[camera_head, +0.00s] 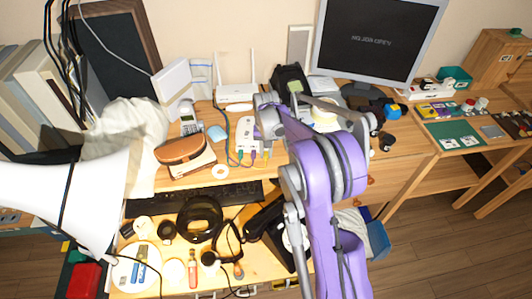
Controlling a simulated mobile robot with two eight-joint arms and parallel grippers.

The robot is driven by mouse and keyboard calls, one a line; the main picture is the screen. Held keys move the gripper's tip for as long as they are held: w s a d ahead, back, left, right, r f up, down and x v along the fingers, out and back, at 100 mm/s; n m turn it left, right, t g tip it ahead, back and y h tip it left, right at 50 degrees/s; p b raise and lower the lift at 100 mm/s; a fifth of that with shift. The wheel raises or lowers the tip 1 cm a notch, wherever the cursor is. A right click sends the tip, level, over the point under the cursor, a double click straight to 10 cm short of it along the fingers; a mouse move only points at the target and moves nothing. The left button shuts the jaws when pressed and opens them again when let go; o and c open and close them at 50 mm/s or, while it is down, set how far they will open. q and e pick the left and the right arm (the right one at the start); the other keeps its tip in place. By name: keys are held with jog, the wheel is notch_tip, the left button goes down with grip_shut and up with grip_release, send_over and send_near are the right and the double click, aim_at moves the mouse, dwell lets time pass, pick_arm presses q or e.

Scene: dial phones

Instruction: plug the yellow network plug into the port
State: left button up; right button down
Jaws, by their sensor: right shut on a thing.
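A small white box (247,130) stands on the desk just left of my right gripper. Several coloured cables, blue, purple and green, run at its front edge. A small yellow piece (267,152), which looks like the yellow network plug, shows at the box's front right corner. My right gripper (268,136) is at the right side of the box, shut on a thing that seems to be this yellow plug. The fingertips are mostly hidden by the purple arm, and I cannot tell whether the plug touches a port. My left gripper is not in view.
A white router (236,93) stands behind the box. A monitor (375,40) stands at the back right.

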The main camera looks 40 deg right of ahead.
jog(key=shift+w+d, duration=0.2)
jog(key=c, duration=0.7)
grip_release()
notch_tip(320, 180, up, 11)
jog(key=shift+a+p, duration=0.1)
jog(key=shift+p, duration=0.2)
